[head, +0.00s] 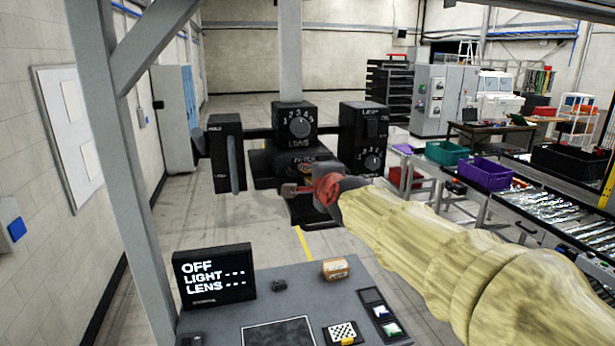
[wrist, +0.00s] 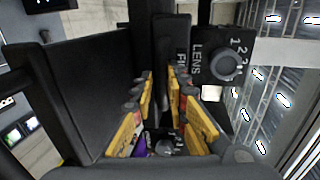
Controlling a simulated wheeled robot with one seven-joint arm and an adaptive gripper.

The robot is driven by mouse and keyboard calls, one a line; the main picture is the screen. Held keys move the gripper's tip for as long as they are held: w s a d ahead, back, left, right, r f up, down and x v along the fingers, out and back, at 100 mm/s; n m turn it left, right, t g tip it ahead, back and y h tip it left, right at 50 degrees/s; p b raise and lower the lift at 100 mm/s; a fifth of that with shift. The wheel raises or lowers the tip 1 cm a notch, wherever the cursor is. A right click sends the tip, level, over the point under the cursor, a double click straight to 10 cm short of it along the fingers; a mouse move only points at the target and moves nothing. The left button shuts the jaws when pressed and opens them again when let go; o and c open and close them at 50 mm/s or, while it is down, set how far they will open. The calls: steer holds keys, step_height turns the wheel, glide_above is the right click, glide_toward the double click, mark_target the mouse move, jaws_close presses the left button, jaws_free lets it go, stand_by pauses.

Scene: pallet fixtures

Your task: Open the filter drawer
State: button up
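The filter housing (head: 298,160) is a black box below the lens knob, and its label is partly readable. My gripper (head: 302,188) is right in front of it and hides most of the drawer front. In the wrist view my gripper's two yellow-padded fingers (wrist: 160,88) stand apart, with dark surface showing between them. The filter label (wrist: 182,62) shows sideways just beyond the right finger. I cannot make out a drawer handle, nor whether the fingers touch anything. A black plate (head: 312,212) lies below my gripper; I cannot tell if it is part of the drawer.
The lens knob box (head: 295,124) sits above the filter housing. A field lever panel (head: 227,155) stands left and a lamp panel (head: 364,138) right. A display (head: 214,276) reading OFF, LIGHT, LENS stands on the grey console (head: 275,300). A grey post (head: 122,170) rises at left.

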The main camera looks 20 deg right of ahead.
steer(key=shift+w, duration=0.65)
steer(key=shift+w+f, duration=0.1)
steer(key=shift+w, duration=0.05)
jaws_close()
